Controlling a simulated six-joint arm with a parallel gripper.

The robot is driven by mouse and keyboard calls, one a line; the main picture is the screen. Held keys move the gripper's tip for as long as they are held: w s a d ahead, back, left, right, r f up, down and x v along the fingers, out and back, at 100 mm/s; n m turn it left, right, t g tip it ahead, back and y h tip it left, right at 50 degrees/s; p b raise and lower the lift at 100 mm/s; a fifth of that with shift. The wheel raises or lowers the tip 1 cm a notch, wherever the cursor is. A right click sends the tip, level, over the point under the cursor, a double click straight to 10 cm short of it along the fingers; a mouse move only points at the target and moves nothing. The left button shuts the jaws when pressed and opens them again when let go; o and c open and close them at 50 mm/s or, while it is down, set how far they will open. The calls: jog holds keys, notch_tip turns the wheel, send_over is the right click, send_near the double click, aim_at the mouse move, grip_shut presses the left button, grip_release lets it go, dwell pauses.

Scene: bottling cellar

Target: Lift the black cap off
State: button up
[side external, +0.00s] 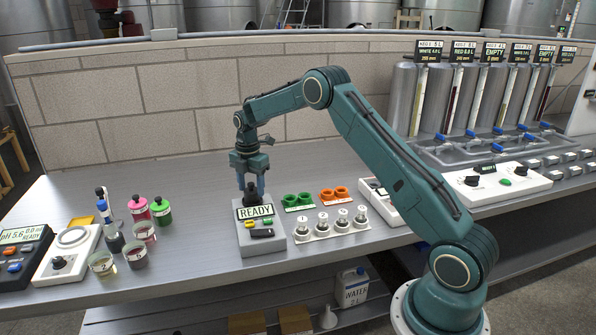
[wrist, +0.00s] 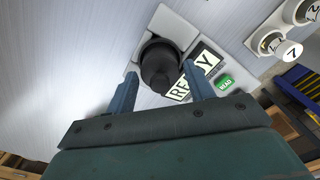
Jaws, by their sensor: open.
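The black cap (side external: 251,196) sits on top of the grey device with the READY display (side external: 256,212), near the middle of the bench. In the wrist view the cap (wrist: 159,68) is round and dark, with a narrower knob on top. My gripper (side external: 251,188) points down over the device. Its jaws are open, one finger on each side of the cap. In the wrist view the fingertips of my gripper (wrist: 159,82) flank the cap with some gap visible. I cannot tell whether either finger touches it.
Right of the device stand a white rack with several numbered white-topped pieces (side external: 323,231), green rings (side external: 298,201) and orange rings (side external: 334,194). Bottles and beakers (side external: 104,263) stand to the left with a white scale (side external: 66,255). The bench behind the device is clear.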

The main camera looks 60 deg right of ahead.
jog(key=shift+f, duration=1.1)
jog(key=shift+c, duration=0.2)
jog(key=c, duration=0.7)
